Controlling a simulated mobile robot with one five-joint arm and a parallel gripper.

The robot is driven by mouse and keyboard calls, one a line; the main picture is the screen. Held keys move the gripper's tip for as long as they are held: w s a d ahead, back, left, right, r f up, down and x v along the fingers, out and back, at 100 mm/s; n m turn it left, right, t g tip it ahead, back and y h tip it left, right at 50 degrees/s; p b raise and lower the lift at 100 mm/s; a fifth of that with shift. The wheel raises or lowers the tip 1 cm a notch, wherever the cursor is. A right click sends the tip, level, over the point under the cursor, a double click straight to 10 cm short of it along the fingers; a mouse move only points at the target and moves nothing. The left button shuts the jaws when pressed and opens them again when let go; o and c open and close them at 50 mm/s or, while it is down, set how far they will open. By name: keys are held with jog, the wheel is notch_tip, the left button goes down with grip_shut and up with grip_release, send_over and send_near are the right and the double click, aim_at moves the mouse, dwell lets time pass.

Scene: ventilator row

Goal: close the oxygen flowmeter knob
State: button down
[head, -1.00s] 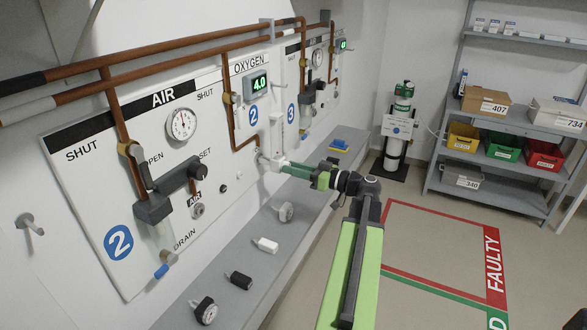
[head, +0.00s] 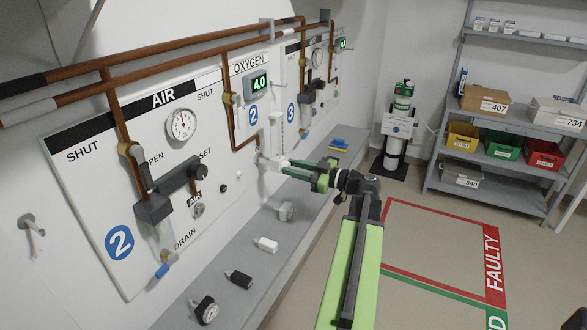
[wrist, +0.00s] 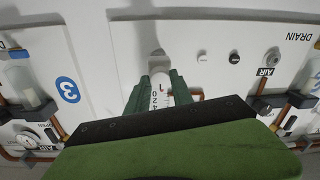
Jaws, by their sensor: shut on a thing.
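The oxygen flowmeter knob is a pale cylinder (head: 268,162) standing out from the wall panel below the OXYGEN sign. The fingers hide part of the knob. The green oxygen display (head: 259,84) reads 4.0.
The AIR gauge (head: 182,124) and copper pipes are to the left. A gas cylinder (head: 397,125) and shelving stand behind right. The floor at right is clear.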

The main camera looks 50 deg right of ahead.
jog(key=c, duration=1.1)
grip_release()
jog(key=v, duration=1.7)
jog(key=shift+s, duration=0.25)
